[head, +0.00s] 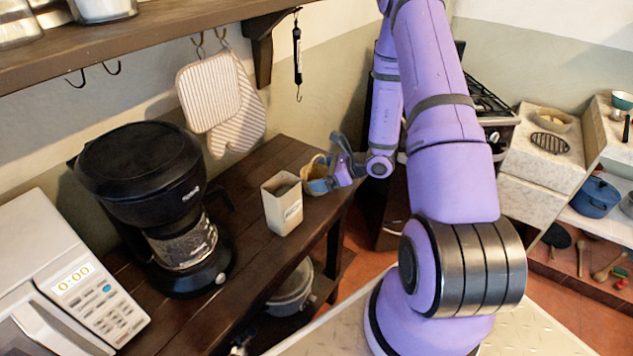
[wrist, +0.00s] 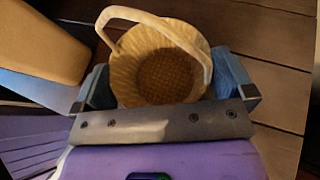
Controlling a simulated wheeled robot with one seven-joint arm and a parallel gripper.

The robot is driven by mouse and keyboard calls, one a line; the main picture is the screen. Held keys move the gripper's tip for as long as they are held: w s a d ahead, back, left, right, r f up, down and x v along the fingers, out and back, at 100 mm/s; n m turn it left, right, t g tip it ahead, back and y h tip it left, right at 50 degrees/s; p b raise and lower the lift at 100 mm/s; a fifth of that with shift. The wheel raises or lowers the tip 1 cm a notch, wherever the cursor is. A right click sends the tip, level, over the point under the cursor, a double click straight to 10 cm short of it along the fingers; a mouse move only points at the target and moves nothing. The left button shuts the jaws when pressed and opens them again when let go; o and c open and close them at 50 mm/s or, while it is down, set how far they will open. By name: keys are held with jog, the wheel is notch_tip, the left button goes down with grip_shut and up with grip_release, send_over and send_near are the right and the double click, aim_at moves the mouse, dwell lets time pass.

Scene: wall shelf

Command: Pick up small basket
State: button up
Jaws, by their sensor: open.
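The small basket (wrist: 165,75) is a round, woven, tan basket with a pale arched handle. In the wrist view it sits between the two blue finger pads of my gripper (wrist: 168,88), with the handle arching over its upper left. My gripper is open, with one finger on each side of the basket. I cannot tell whether the pads touch it. In the head view the basket (head: 319,166) stands on the dark wooden table (head: 262,250) near its far right end. My gripper (head: 326,172) is around it there and partly hides it.
A beige square container (head: 283,205) stands just left of the basket; it also shows in the wrist view (wrist: 42,45). A black coffee maker (head: 150,205) and a white microwave (head: 62,280) are further left. Mitts (head: 222,100) hang from a wall shelf (head: 130,38) above.

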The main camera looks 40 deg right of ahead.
jog(key=shift+c, duration=0.2)
jog(key=c, duration=0.6)
jog(key=shift+r, duration=0.1)
